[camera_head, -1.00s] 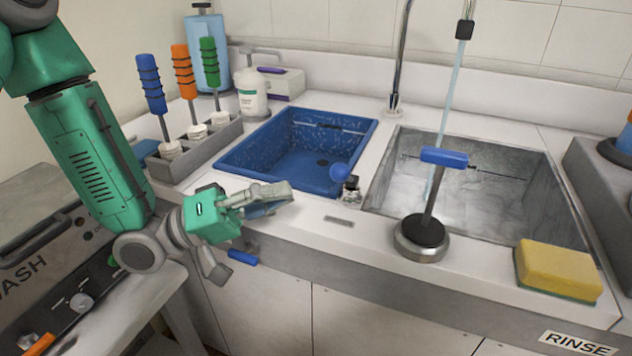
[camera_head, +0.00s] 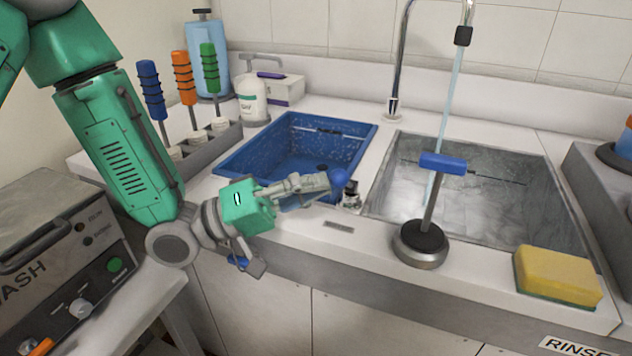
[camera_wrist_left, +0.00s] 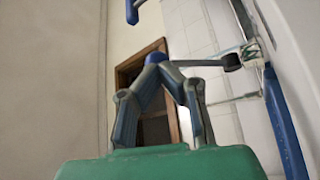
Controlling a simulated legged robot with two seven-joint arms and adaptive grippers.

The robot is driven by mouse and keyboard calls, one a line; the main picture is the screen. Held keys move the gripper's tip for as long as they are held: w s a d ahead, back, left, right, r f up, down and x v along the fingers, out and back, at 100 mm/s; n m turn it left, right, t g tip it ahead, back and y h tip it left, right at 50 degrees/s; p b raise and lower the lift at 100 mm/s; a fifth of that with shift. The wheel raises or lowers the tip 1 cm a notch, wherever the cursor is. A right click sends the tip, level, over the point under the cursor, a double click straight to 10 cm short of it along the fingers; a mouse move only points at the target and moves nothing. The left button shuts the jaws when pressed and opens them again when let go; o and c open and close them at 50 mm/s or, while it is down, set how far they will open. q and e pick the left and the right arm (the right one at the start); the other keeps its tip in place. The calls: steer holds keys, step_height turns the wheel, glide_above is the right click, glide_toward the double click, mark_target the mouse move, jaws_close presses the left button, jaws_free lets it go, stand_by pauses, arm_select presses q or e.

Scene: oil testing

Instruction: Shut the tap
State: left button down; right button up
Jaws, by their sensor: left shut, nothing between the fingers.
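Water runs from the tap's spout (camera_head: 463,36) in a thin stream (camera_head: 447,100) into the steel sink (camera_head: 392,165). A blue ball knob (camera_head: 339,177) sits by a small chrome fitting (camera_head: 351,195) between the two basins. In the left wrist view the ball (camera_wrist_left: 156,58) is at the end of a grey rod (camera_wrist_left: 205,63). My left gripper (camera_head: 325,182) is shut and empty. Its fingertips are right by the ball, overlapping it in the left wrist view (camera_wrist_left: 160,67); I cannot tell whether they touch. My right gripper is out of view.
A blue basin (camera_head: 240,150) lies behind my gripper. A blue-topped upright lever (camera_head: 432,205) and a yellow sponge (camera_head: 558,274) stand at the front right. Colored-handled brushes (camera_head: 183,75) stand in a grey rack at left.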

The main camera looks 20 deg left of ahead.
arm_select(q)
steer(key=w+r+n+g+y+p, duration=0.1)
steer(key=w+r+n+y+p, duration=0.3)
steer(key=p, duration=1.4)
steer(key=w+n, duration=0.2)
steer(key=n, duration=0.1)
steer(key=shift+r+n+g+y, duration=0.3)
steer(key=shift+r+n, duration=0.05)
steer(key=shift+n, duration=0.05)
steer(key=shift+s+d, duration=0.1)
steer(key=shift+d, duration=0.05)
